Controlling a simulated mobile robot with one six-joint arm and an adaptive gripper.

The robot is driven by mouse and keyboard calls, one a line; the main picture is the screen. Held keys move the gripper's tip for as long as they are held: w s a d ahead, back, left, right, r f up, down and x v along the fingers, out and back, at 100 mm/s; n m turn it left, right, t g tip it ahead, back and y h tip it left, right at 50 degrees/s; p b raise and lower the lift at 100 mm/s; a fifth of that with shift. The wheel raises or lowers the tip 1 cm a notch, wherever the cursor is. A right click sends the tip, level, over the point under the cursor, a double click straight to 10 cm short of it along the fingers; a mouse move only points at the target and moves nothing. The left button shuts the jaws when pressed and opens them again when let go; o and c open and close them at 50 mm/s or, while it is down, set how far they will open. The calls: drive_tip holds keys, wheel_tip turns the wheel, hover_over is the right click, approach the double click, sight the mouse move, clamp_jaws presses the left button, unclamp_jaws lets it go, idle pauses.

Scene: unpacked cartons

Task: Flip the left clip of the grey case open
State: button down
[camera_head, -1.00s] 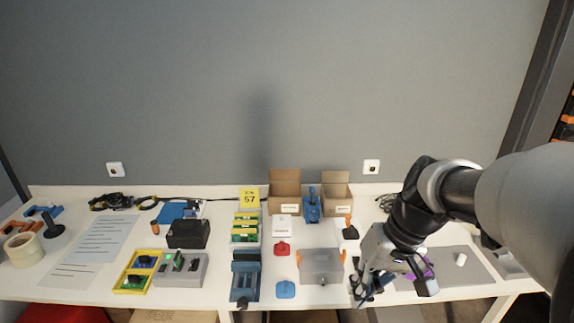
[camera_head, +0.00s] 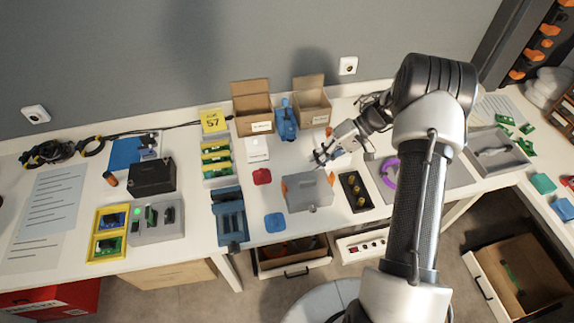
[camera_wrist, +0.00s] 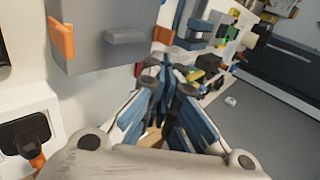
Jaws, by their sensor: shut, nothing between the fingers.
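The grey case (camera_head: 308,194) lies shut near the front of the white table, its handle facing the front edge. Its left clip (camera_head: 284,188) is a small orange tab on the left side; a matching right clip (camera_head: 330,177) is opposite. My gripper (camera_head: 318,157) is shut and empty, above the table just behind the case and apart from it. In the wrist view the case (camera_wrist: 95,60) fills the upper left, with an orange clip (camera_wrist: 60,36) on one side; the gripper (camera_wrist: 166,66) shows at the centre. I cannot tell whether the left clip is fully latched.
A black tray with yellow parts (camera_head: 354,192) stands close right of the case. Red (camera_head: 262,176) and blue (camera_head: 275,222) pieces lie to its left, beyond them a blue vise-like block (camera_head: 229,215). Open cartons (camera_head: 311,103) stand behind. A drawer (camera_head: 292,260) is open below.

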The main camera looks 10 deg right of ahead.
sight(284, 189)
idle(0.3)
drive_tip(key=shift+f, duration=0.15)
drive_tip(key=b+x, duration=0.2)
drive_tip(key=x, duration=0.8)
